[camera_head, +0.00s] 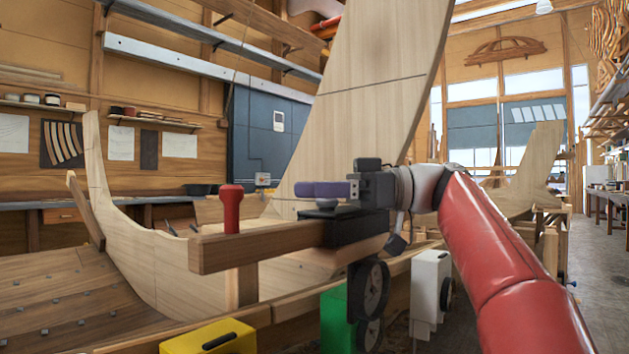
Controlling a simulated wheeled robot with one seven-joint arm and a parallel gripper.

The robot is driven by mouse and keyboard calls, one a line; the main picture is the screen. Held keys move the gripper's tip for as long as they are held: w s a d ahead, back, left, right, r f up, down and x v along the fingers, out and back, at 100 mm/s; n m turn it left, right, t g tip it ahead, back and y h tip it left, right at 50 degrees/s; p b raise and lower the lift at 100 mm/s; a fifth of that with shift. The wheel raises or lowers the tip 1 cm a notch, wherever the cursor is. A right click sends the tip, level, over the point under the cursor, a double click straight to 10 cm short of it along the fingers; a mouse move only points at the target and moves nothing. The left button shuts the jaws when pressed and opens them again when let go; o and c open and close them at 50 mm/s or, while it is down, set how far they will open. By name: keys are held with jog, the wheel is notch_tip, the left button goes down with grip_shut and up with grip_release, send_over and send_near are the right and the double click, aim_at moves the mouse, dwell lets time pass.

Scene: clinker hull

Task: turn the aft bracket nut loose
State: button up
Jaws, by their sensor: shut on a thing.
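My gripper (322,189) reaches in from the right with its dark body level. Purple finger-like parts point left from it, just above a black bracket (345,229) on a wooden beam. A small grey rounded nut (326,203) shows directly under the purple parts, on top of the bracket. The jaws are shut at the nut, and the purple parts hide its upper side. How far the nut is turned cannot be told.
A red upright handle (232,208) stands on the wooden beam (228,251) left of the bracket. Yellow (212,338), green (334,322) and white (430,287) blocks and dark round discs (370,290) sit below. The tall wooden hull piece (372,95) rises behind my gripper.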

dwell(0.4)
jog(key=o, duration=1)
jog(key=d, duration=0.7)
jog(key=shift+w+d, duration=0.35)
jog(key=shift+d, duration=0.05)
